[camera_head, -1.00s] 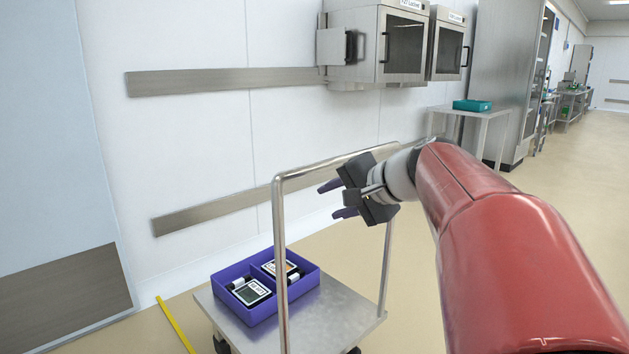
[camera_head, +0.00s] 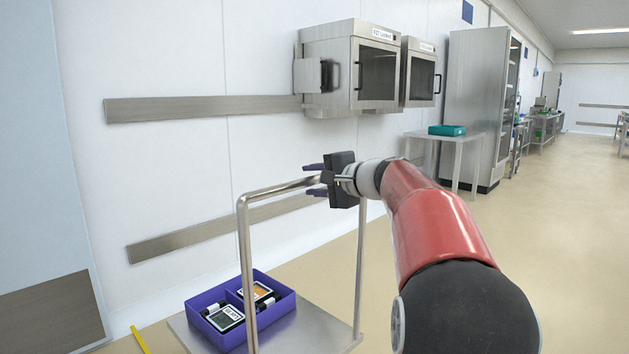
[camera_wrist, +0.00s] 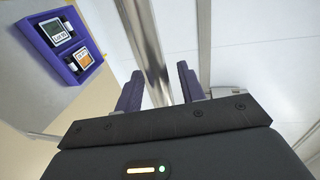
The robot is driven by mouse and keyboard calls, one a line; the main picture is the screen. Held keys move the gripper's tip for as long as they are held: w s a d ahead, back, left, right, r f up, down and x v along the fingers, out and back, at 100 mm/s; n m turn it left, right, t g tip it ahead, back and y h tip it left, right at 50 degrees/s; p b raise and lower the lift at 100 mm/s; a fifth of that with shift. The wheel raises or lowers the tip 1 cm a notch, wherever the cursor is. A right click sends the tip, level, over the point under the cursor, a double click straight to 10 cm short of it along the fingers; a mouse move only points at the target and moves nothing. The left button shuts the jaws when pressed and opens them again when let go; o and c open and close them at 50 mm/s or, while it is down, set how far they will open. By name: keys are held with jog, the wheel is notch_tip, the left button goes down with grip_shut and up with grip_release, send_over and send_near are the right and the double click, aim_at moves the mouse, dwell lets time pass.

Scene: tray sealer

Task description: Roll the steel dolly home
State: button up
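The steel dolly has a flat deck (camera_head: 318,332) and a tall tubular handle (camera_head: 244,245) in the lower middle of the head view. My gripper (camera_head: 314,179) is at the handle's top bar, its fingers pointing left. The fingers are apart, one above and one below the bar. In the wrist view the bar (camera_wrist: 146,45) runs between the two purple fingers (camera_wrist: 160,88), with a gap seen beside it. I cannot tell whether either finger touches it. A purple divided bin (camera_head: 274,313) with labelled devices sits on the deck.
A wall with grey rails (camera_head: 200,108) runs along the left behind the dolly. A yellow floor line (camera_head: 139,340) shows at lower left. Wall cabinets (camera_head: 376,75) and a table (camera_head: 446,140) with a teal tray stand farther back. The floor at right is clear.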

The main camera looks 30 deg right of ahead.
jog(key=shift+c, duration=0.5)
grip_shut()
jog(key=shift+w, duration=0.1)
